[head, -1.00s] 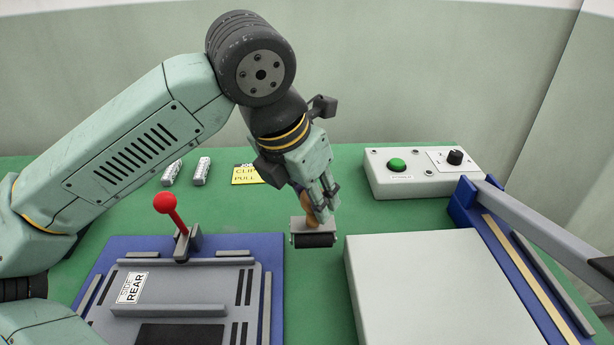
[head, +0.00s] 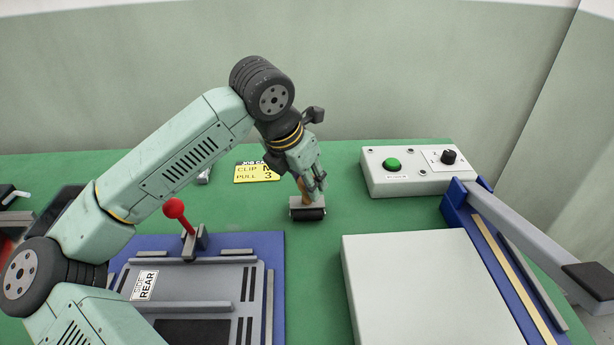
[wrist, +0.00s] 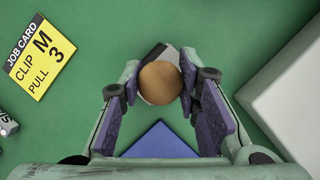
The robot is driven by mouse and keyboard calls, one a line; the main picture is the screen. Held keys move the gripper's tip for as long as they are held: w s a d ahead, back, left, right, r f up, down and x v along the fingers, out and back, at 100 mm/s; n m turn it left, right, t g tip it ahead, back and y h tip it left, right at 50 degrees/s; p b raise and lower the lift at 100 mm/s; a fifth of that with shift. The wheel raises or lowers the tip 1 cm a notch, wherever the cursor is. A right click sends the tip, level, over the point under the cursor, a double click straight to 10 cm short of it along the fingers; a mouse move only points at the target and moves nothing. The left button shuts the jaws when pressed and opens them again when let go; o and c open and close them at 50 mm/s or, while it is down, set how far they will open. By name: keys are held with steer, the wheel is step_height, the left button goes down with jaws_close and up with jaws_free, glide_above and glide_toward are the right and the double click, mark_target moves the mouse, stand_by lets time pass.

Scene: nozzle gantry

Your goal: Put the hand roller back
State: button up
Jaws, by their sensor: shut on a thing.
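The hand roller (head: 307,210) has a black roll, a pale grey frame and an orange-brown wooden handle. My gripper (head: 313,183) is shut on its handle, with the roll hanging below. In the wrist view the round handle end (wrist: 160,83) sits between the two purple finger pads, and the frame and roll are mostly hidden behind it. The roller is over the green mat between the blue-based fixture and the control box. I cannot tell whether the roll touches the mat.
The yellow job card (head: 257,173) lies behind and left. The control box (head: 420,172) with green button stands right. A pale block (head: 440,290) is front right, beside a blue-based lever device (head: 520,270). The fixture with red-knobbed lever (head: 174,208) is front left. Green mat around the roller is clear.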

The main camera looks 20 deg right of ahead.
steer(key=shift+f+b, duration=0.5)
steer(key=shift+b, duration=0.25)
steer(key=shift+s+f, duration=0.1)
steer(key=shift+f, duration=0.05)
jaws_close()
steer(key=o, duration=0.6)
jaws_free()
steer(key=o, duration=0.3)
steer(key=shift+f, duration=0.1)
steer(key=shift+o, duration=1)
steer(key=shift+r, duration=0.2)
steer(key=shift+r+p, duration=0.55)
steer(key=shift+p, duration=0.1)
steer(key=b+v, duration=0.2)
steer(key=v, duration=1)
